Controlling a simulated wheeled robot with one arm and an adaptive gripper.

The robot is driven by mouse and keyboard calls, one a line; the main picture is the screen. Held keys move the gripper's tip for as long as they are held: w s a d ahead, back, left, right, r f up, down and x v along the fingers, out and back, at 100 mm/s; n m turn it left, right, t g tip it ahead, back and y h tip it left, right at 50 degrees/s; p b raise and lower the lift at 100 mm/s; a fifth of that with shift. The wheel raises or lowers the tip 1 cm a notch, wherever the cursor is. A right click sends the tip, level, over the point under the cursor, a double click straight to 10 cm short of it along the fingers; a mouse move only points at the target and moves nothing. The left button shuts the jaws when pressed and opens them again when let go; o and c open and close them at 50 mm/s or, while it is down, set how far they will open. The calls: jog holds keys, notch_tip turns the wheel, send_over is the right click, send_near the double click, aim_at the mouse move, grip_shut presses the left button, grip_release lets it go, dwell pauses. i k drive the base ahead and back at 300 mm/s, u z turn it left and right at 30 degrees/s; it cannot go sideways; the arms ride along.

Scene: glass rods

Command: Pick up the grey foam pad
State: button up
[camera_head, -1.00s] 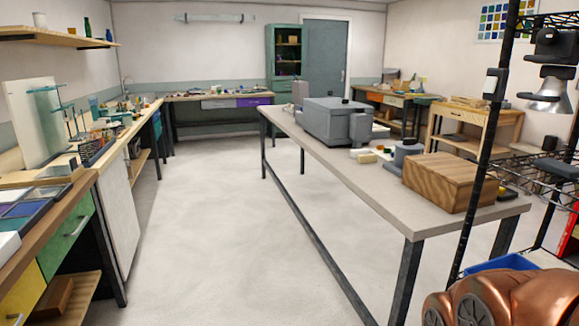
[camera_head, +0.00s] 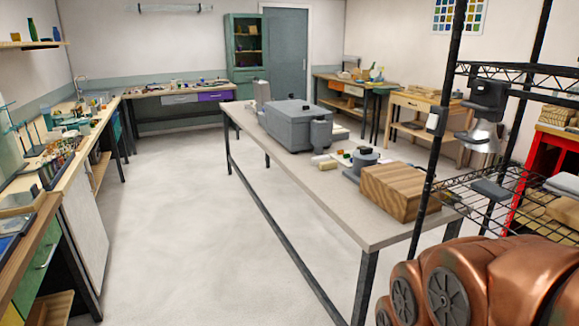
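A small dark grey flat block (camera_head: 490,190) lies on the wire shelf at the right; it may be the grey foam pad, but I cannot tell for sure at this size. My copper-coloured arm fills the lower right corner. My gripper's fingers are not in the picture, so I cannot see whether they hold anything.
A black wire rack (camera_head: 428,165) stands close on the right, with a red bench (camera_head: 542,146) behind it. A long table (camera_head: 366,232) holds a wooden box (camera_head: 400,190) and a grey machine (camera_head: 290,122). The floor (camera_head: 180,240) left of it is clear.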

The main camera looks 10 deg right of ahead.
aim_at(497, 194)
jog(key=z, duration=1.3)
jog(key=k, duration=0.5)
jog(key=z, duration=1.25)
jog(key=i, duration=1.2)
jog(key=u, duration=2.65)
